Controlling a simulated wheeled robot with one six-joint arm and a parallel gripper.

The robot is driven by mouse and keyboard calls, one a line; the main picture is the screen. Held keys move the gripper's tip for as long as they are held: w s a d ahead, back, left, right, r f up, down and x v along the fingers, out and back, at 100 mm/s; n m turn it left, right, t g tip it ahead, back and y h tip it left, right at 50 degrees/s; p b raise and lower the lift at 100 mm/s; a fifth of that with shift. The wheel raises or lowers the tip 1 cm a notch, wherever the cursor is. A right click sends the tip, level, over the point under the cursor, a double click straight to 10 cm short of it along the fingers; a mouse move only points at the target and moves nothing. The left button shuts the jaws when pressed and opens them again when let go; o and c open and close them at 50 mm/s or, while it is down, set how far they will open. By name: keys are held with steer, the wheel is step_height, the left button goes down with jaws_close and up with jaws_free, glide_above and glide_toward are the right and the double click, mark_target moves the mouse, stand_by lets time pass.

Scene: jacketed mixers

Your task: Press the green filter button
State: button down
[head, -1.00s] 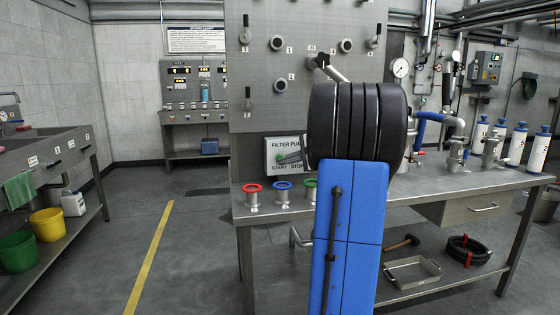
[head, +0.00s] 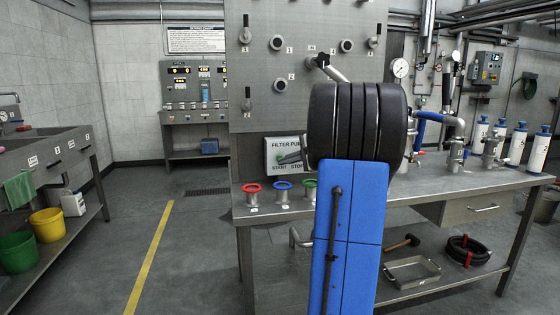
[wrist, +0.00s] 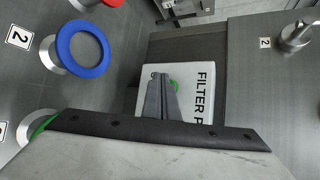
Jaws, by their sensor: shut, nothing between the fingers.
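The filter pump box (head: 272,148) is a pale panel with START and STOP lettering, low on the grey board in the head view. My arm covers its right part. In the wrist view the box (wrist: 205,108) shows with its "FILTER P" lettering turned sideways. The green button (wrist: 174,84) peeks out just right of my gripper's fingertips (wrist: 160,77), which partly cover it. The fingers are shut and empty, pointing at the box face. I cannot tell whether they touch the button.
Flanged pipe stubs with red (head: 252,187), blue (head: 283,185) and green (head: 310,183) rings stand on the bench (head: 440,184) in front of the box. Knobs and levers sit on the board (head: 255,100) above. Open floor lies left of the bench.

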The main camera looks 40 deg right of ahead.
steer(key=shift+w+d, duration=0.1)
steer(key=shift+w, duration=0.05)
stand_by(0.4)
steer(key=shift+w+d, duration=0.15)
steer(key=shift+w, duration=0.1)
steer(key=shift+w+d, duration=0.2)
steer(key=shift+w, duration=0.15)
stand_by(0.9)
steer(key=shift+s, duration=0.15)
stand_by(0.3)
steer(key=shift+s+a, duration=0.45)
steer(key=shift+s, duration=0.15)
steer(key=shift+s, duration=0.1)
steer(key=s+a, duration=0.1)
steer(key=s, duration=0.1)
steer(key=s+a, duration=0.1)
steer(key=s, duration=0.1)
steer(key=shift+a, duration=0.3)
stand_by(0.9)
